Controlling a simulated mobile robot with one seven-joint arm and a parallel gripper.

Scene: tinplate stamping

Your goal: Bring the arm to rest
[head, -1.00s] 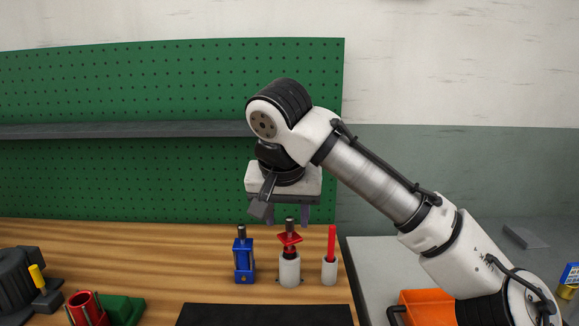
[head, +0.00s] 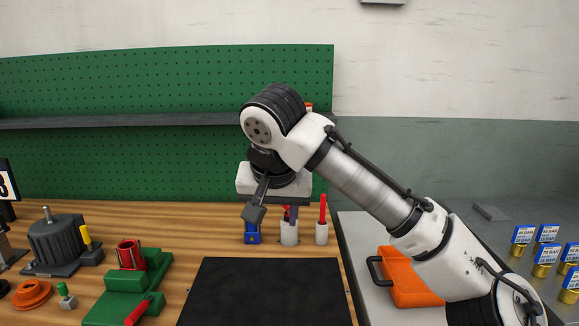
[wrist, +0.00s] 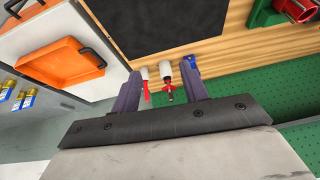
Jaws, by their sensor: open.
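My gripper (head: 283,212) hangs from my bent arm over the back of the wooden bench, fingers pointing down. In the wrist view its two fingers (wrist: 160,72) are wide apart with nothing held between them. Beyond the fingers, two white holders with red-handled tools show in the wrist view, one with a red knob (wrist: 168,90) and one with a slim red handle (wrist: 147,90). In the head view the gripper partly hides the blue tool (head: 252,233) and the middle white holder (head: 289,233); the slim red handle (head: 322,209) stands clear to the right.
A black mat (head: 262,300) lies bare on the bench front. A green fixture (head: 125,283) with a red cylinder and a dark motor-like unit (head: 58,242) stand left. An orange tray (head: 410,280) and several blue-labelled items (head: 547,233) are right. A green pegboard (head: 170,80) with a shelf stands behind.

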